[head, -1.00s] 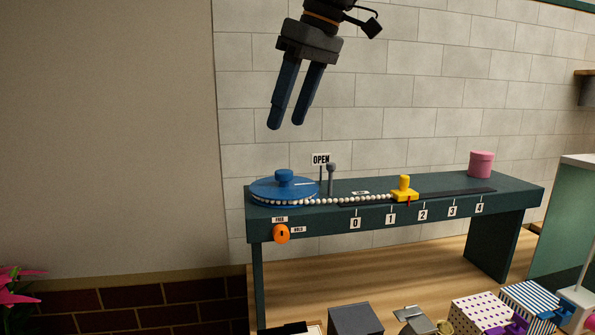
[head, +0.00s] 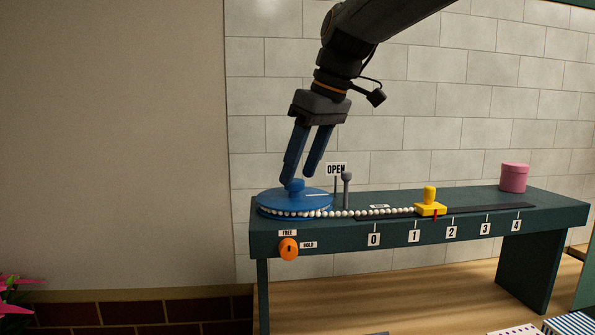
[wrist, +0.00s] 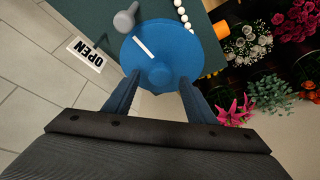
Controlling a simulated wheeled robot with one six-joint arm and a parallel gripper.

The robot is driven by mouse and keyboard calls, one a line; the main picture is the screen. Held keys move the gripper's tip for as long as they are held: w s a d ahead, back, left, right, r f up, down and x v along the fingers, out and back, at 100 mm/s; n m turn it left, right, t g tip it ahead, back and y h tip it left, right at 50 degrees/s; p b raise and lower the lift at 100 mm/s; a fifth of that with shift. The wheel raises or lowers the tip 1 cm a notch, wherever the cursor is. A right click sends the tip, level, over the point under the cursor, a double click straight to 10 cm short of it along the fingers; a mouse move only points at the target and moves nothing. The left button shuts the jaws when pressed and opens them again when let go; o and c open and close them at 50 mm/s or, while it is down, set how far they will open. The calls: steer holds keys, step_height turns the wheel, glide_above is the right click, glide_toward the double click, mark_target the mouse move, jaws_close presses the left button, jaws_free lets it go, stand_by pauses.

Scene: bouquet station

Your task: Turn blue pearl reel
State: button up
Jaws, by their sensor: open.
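The blue pearl reel (head: 325,196) is a flat disc with a raised blue knob (head: 296,185) and a white line on top. It sits at the left end of the dark green bench, with white pearls (head: 350,213) around its rim and running right to a yellow slider (head: 430,208). My gripper (head: 301,182) is open, its blue fingers low over the reel at the knob. In the wrist view the reel (wrist: 172,40) lies ahead, with the knob (wrist: 160,74) between the fingers, apart from both as far as I can tell.
A grey post (head: 347,189) and an OPEN sign (head: 336,169) stand behind the reel. An orange FREE/HOLD knob (head: 289,249) is on the bench front. The slider's red pointer is between labels 1 and 2. A pink round box (head: 514,178) stands at the bench's right.

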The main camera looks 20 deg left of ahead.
steer(key=shift+x, duration=0.85)
steer(key=shift+s, duration=0.1)
jaws_close()
